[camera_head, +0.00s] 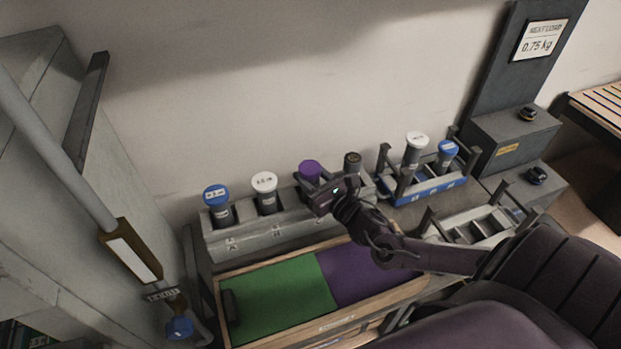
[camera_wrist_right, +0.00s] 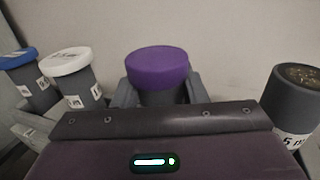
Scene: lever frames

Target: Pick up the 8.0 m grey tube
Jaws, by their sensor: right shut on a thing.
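Several dark grey tubes with coloured caps stand in a grey rack (camera_head: 240,239). A purple-capped grey tube (camera_head: 310,170) is at my right gripper (camera_head: 316,185). In the right wrist view the purple-capped tube (camera_wrist_right: 158,70) sits between the two fingers, which are shut on it. Its label is hidden behind the gripper, so I cannot read its length. I cannot tell whether its base is clear of the rack. To its left stand a white-capped tube (camera_head: 265,191) and a blue-capped tube (camera_head: 218,205). My left gripper is not in view.
A blue rack (camera_head: 436,190) holds a white-capped tube (camera_head: 415,148) and a blue-capped tube (camera_head: 447,154). In front lies a wooden tray with green (camera_head: 275,295) and purple (camera_head: 350,276) areas. A "0.75 Kg" sign (camera_head: 540,40) stands back right. A grey bar (camera_head: 50,145) slants at left.

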